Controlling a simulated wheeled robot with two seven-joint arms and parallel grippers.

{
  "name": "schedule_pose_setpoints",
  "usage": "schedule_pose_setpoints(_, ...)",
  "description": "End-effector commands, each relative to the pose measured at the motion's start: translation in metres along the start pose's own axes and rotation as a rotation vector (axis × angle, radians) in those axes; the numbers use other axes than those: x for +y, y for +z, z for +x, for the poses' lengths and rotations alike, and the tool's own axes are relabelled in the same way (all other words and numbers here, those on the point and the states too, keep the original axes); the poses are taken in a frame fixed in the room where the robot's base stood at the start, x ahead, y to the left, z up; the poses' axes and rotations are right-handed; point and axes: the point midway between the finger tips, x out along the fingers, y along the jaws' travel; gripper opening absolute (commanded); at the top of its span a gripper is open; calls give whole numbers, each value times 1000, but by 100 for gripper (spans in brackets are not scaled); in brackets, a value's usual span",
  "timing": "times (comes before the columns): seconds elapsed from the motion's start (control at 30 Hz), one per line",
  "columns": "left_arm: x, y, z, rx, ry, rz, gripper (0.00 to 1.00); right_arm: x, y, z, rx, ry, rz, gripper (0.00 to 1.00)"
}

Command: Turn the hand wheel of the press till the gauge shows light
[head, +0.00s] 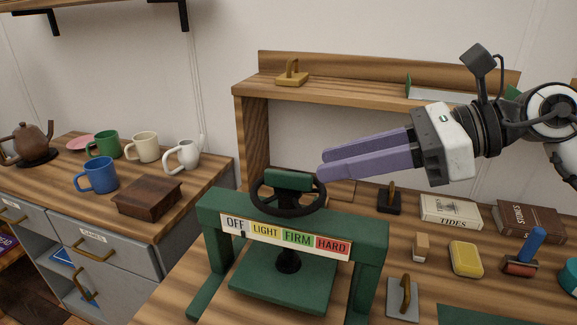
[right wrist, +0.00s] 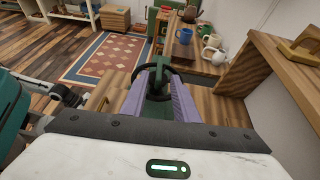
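The green press (head: 375,235) stands on the plank bench. Its black hand wheel (head: 262,203), with a green block at its centre, lies flat on top. The gauge strip (head: 285,238) reads OFF, LIGHT, FIRM, HARD; a small dark mark sits in the OFF field near its right edge. My right gripper (head: 321,170) reaches in from the right, its purple fingertips close to the wheel's right rim. In the right wrist view its fingers (right wrist: 157,92) are apart, with the wheel (right wrist: 150,125) seen between and beyond them; contact cannot be told. My left gripper is not in view.
A shelf (head: 249,92) with a brass-coloured iron stands behind the press. Books (head: 450,212), a yellow block (head: 466,260) and a red roller (head: 520,268) lie at right. Several mugs (head: 97,175) and a brown box (head: 147,198) stand on the left counter.

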Motion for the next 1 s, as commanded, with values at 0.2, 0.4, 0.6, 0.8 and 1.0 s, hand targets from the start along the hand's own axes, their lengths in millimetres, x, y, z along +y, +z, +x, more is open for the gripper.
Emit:
schedule_pose_setpoints(0.2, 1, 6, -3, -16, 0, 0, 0, 1, 2, 43, -3, 5, 1, 27)
schedule_pose_setpoints(0.4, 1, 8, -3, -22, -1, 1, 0, 1, 2, 71, -4, 3, 3, 27)
schedule_pose_setpoints(0.6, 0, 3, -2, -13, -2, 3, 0, 1, 2, 82, -5, 1, 2, 27)
schedule_pose_setpoints(0.8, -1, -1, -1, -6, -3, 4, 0, 1, 2, 82, -5, 1, 2, 27)
schedule_pose_setpoints(1.0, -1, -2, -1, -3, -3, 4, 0, 1, 1, 82, -4, 1, 2, 0)
